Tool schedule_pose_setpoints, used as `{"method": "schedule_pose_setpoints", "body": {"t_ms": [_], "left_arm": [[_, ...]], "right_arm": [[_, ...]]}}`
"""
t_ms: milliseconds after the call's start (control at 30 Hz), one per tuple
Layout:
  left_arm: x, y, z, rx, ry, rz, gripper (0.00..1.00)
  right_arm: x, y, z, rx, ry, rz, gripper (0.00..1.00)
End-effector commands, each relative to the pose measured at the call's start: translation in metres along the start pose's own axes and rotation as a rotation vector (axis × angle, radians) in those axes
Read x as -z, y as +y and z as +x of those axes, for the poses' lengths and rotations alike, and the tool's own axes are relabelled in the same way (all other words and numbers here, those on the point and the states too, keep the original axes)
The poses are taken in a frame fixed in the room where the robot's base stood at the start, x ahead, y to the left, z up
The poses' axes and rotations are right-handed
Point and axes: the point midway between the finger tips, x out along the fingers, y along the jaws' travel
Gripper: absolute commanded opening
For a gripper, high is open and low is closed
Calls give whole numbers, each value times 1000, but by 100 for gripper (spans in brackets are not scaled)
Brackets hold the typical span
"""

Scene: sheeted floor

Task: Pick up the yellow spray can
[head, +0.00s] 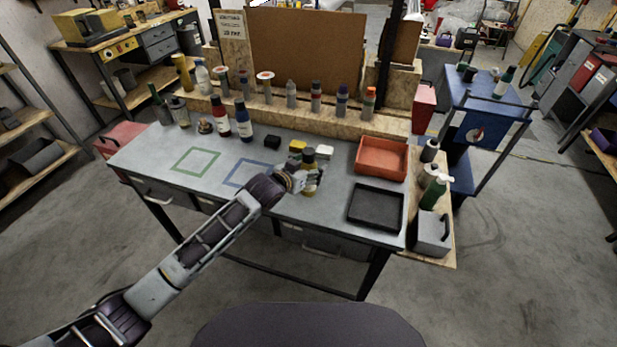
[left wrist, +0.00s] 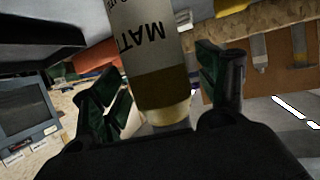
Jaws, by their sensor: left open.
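A spray can (head: 309,158) with a dark top stands on the grey workbench, partly hidden behind my left gripper (head: 308,182). In the left wrist view the can (left wrist: 150,45) looks cream with a yellow-brown band and dark lettering reading "MAT". I take it to be the yellow spray can. My left gripper (left wrist: 168,92) is open, with one green-padded finger on each side of the can. Its far end is cut off by the frame. I cannot tell whether either finger touches it. My right gripper is not in view.
A small yellow item (head: 297,146), a black item (head: 272,142) and a white item (head: 325,150) lie close behind the can. An orange tray (head: 381,141) and a black tray (head: 376,229) are to the right. Bottles line the back; the bench's left part with taped squares is clear.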

Motion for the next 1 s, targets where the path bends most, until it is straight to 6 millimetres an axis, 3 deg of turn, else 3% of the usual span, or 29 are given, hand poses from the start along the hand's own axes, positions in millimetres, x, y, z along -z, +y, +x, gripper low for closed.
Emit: {"method": "schedule_pose_setpoints", "body": {"t_ms": [67, 433, 767, 1000], "left_arm": [[0, 0, 0, 0, 0, 0, 66], [0, 0, 0, 0, 0, 0, 19], [3, 0, -1, 0, 2, 0, 18], [20, 0, -8, 0, 4, 2, 18]], "right_arm": [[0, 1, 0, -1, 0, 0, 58], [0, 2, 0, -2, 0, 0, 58], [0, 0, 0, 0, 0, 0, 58], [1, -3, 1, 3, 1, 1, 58]]}}
